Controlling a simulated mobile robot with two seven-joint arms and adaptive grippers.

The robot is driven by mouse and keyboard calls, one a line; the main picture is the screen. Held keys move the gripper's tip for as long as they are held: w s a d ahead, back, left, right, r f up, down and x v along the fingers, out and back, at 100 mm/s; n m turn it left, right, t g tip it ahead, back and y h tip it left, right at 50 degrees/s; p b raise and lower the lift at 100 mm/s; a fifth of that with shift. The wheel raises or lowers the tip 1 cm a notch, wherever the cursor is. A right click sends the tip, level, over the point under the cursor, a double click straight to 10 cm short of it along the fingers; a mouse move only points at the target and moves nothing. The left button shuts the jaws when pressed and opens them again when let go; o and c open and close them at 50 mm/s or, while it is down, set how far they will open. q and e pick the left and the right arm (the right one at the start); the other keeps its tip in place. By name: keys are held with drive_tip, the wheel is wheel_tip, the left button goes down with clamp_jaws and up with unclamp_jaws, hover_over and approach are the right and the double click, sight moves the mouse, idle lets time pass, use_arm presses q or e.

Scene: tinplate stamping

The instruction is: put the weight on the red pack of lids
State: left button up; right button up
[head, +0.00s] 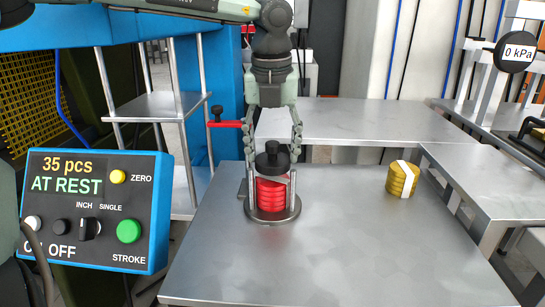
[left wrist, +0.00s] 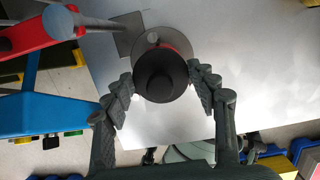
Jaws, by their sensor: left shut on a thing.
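The red pack of lids (head: 271,195) stands upright between the metal posts of a round holder (head: 272,215) on the steel table. The black weight (head: 271,165), a disc with a knob, is directly above the pack, in among the post tops; I cannot tell whether it touches the lids. My left gripper (head: 272,146) points down from above, its fingers shut on the weight. In the left wrist view the weight (left wrist: 162,78) sits between the fingertips and hides nearly all of the red pack. My right gripper is not in view.
A red clamp arm (head: 225,123) with a black knob is just left of my left gripper. A yellow banded pack (head: 401,180) stands on the table's right. The control box (head: 95,205) reads "35 pcs AT REST". The table (head: 350,250) is clear in front.

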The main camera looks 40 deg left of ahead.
sight(272, 162)
use_arm(q)
drive_tip(key=shift+f, duration=1.15)
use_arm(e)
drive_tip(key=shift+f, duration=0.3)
use_arm(q)
drive_tip(key=shift+f, duration=0.1)
drive_tip(key=o, duration=1.7)
drive_tip(key=shift+o, duration=0.2)
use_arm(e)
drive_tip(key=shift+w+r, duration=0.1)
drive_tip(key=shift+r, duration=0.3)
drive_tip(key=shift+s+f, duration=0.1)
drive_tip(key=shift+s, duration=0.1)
use_arm(q)
drive_tip(key=shift+r, duration=0.95)
wheel_tip(272, 162, up, 10)
drive_tip(key=s+d, duration=0.1)
drive_tip(key=shift+s, duration=0.3)
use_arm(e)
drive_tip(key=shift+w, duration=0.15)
